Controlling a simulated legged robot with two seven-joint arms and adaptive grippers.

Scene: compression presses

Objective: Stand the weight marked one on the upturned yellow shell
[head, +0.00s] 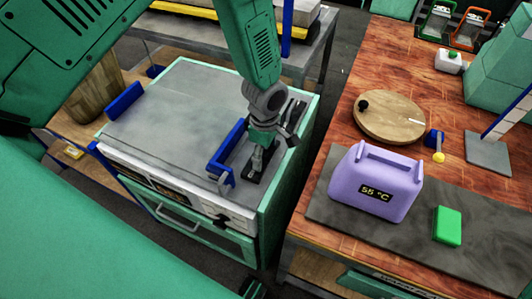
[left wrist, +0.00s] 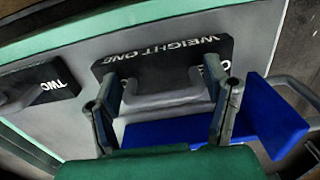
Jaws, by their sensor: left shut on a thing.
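The dark weight marked WEIGHT ONE (left wrist: 190,48) lies on the grey top of a green-framed bench unit. In the head view its dark slab (head: 255,179) shows under my left gripper (head: 262,160), which points down at it. In the left wrist view my left gripper (left wrist: 165,105) has its two fingers at the weight's grey loop handle (left wrist: 160,99), and it is shut on it. The weight appears to rest on the surface. A yellow-edged piece (head: 178,9) shows at the top of the head view; I cannot tell whether it is the yellow shell. My right gripper is not in view.
A weight marked TWO (left wrist: 38,88) lies beside weight one. A blue bracket (head: 224,153) stands close to the gripper. The wooden table at right holds a purple box (head: 374,188), a round board (head: 391,118) and a green block (head: 448,225). The grey top's left part is clear.

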